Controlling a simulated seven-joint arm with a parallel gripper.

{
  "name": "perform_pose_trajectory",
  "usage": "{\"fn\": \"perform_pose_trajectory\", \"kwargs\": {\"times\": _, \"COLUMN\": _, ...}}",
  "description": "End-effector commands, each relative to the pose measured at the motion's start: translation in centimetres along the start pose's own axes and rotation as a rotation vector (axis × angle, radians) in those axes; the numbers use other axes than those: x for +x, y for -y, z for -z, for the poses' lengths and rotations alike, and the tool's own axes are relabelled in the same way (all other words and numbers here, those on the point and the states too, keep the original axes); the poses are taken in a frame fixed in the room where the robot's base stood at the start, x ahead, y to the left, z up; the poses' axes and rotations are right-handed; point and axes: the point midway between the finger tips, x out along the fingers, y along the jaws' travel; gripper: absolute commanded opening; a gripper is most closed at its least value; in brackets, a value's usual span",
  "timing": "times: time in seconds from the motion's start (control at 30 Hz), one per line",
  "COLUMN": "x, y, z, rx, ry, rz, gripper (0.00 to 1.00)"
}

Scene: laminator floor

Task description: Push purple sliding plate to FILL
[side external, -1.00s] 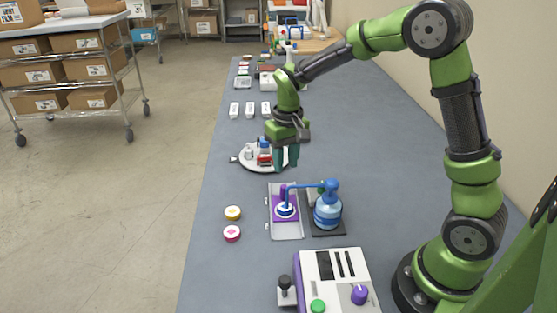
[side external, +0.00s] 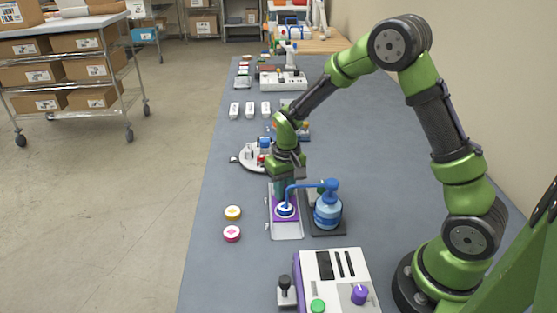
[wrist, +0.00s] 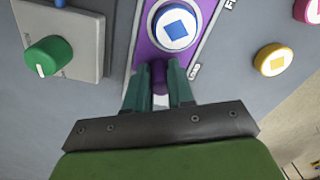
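The purple sliding plate (side external: 279,215) lies in a light grey track (side external: 287,233) and carries a white dish with a blue square. The plate shows larger in the wrist view (wrist: 150,50), with an upright purple handle (wrist: 157,76) at its near end. My gripper (wrist: 158,82) is down at that end, one teal finger on each side of the handle. I cannot tell whether the fingers press on it. The LOAD mark (wrist: 194,71) is beside the handle; a partly cut-off mark starting with F (wrist: 230,4) is farther along the track.
A blue pump bottle (side external: 328,210) stands right of the track, its spout reaching over the dish. A yellow-topped round container (side external: 233,213) and a pink-topped one (side external: 232,233) sit to the left.

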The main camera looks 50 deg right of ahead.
Motion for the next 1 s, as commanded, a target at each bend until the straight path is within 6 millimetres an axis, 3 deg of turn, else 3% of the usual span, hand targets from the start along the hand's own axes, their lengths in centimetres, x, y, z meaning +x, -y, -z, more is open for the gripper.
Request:
{"fn": "perform_pose_trajectory", "kwargs": {"times": 0.03, "x": 0.0, "y": 0.0, "z": 0.0, "rx": 0.0, "ry": 0.0, "rz": 0.0, "gripper": 0.12}}
{"fn": "perform_pose_trajectory", "kwargs": {"times": 0.13, "x": 0.0, "y": 0.0, "z": 0.0, "rx": 0.0, "ry": 0.0, "rz": 0.0, "gripper": 0.0}}
{"fn": "perform_pose_trajectory", "kwargs": {"times": 0.37, "x": 0.0, "y": 0.1, "z": 0.0, "rx": -0.001, "ry": 0.0, "rz": 0.0, "gripper": 0.0}}
{"fn": "perform_pose_trajectory", "kwargs": {"times": 0.7, "x": 0.0, "y": 2.1, "z": -4.0, "rx": -0.003, "ry": 0.001, "rz": 0.001, "gripper": 0.0}}
{"fn": "perform_pose_trajectory", "kwargs": {"times": 1.0, "x": 0.0, "y": 2.3, "z": -4.4, "rx": 0.0, "ry": 0.008, "rz": 0.002, "gripper": 0.0}}
